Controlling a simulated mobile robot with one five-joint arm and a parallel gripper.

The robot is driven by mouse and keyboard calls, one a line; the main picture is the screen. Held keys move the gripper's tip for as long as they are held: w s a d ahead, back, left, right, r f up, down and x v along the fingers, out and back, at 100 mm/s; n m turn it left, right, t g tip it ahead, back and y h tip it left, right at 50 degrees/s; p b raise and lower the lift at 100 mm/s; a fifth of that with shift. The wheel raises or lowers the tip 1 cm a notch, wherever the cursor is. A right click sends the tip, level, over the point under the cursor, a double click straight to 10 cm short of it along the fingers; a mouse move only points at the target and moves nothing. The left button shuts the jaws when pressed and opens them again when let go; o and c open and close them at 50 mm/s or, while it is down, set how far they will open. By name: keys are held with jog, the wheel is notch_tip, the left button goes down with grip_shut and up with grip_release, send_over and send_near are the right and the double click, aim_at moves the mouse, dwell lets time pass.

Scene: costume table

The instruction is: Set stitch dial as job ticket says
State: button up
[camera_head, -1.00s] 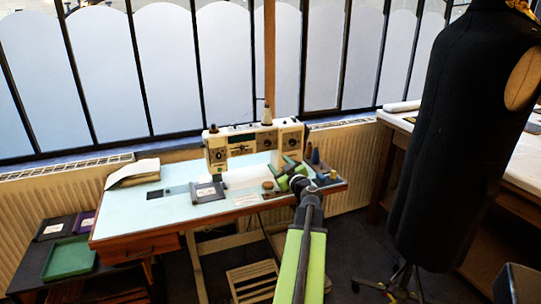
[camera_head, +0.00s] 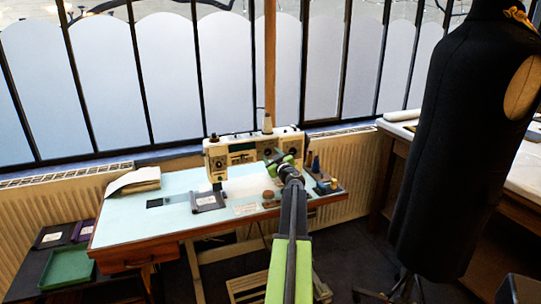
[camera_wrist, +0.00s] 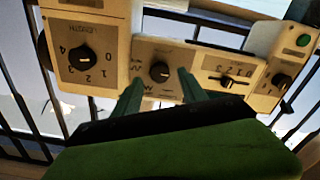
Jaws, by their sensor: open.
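The cream sewing machine (camera_head: 240,148) stands at the back of the pale blue table. In the wrist view, its front panel is tilted, with a black dial (camera_wrist: 159,71) bearing small stitch-like marks below it. Left of it is a LENGTH dial (camera_wrist: 84,58) numbered 0 to 4. Right of it is a numbered slider (camera_wrist: 228,82) and another dark knob (camera_wrist: 280,80). My gripper (camera_wrist: 161,84) is open and empty, its green fingers pointing at the middle dial, apparently short of it. A small pale card (camera_head: 246,209), possibly the job ticket, lies on the table; its writing is unreadable.
A dark grey flat box (camera_head: 208,200), a round brown item (camera_head: 268,196) and dark cones (camera_head: 315,164) sit on the table. A stack of cloth or paper (camera_head: 135,180) lies at the left. A black dress form (camera_head: 455,150) stands at the right. Green tray (camera_head: 68,266) sits lower left.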

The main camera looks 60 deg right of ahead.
jog(key=shift+x, duration=0.9)
jog(key=shift+s, duration=0.1)
grip_shut()
